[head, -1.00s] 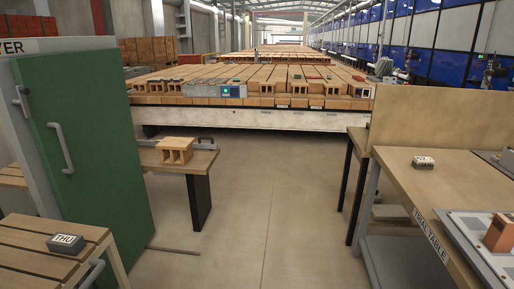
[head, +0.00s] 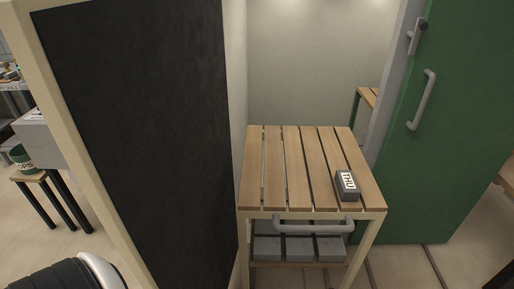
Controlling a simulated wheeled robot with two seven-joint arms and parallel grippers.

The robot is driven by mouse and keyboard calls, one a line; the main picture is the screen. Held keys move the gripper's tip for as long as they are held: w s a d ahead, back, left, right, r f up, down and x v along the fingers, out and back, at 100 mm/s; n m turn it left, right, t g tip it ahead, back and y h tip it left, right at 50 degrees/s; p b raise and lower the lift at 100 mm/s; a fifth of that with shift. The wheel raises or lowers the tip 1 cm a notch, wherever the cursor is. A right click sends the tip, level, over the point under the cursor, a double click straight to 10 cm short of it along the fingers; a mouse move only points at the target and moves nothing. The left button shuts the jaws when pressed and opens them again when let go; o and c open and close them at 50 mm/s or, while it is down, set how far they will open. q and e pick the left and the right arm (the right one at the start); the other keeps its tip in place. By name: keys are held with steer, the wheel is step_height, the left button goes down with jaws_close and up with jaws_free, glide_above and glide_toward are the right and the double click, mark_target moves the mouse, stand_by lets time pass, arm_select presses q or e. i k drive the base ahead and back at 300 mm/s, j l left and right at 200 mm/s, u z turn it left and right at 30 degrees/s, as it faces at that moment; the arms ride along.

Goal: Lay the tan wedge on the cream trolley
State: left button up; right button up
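A trolley with a cream frame, a slatted wooden top (head: 292,165) and a grey push handle (head: 313,224) stands in the middle of the head view. A dark grey block marked THU (head: 346,185) lies on the right part of its top. The rest of the top is bare. Several grey blocks (head: 298,248) sit on its lower shelf. I see no tan wedge in this view. Neither of my grippers is in view.
A tall black panel in a cream frame (head: 140,130) stands close on the left. A green door with a grey handle (head: 440,130) stands open at the right. A green pot (head: 22,158) is on a small table at far left. Floor is clear at lower right.

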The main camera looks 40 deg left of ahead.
mark_target(281, 188)
steer(key=i+l+u, duration=0.15)
steer(key=u, duration=0.3)
steer(key=i+l+u, duration=0.2)
steer(key=u, duration=0.25)
steer(key=i+l+u, duration=0.15)
steer(key=l+u, duration=0.55)
steer(key=u, duration=0.15)
steer(key=i+l+u, duration=0.1)
steer(key=l+u, duration=0.35)
steer(key=i+l+u, duration=0.15)
steer(key=i, duration=0.7)
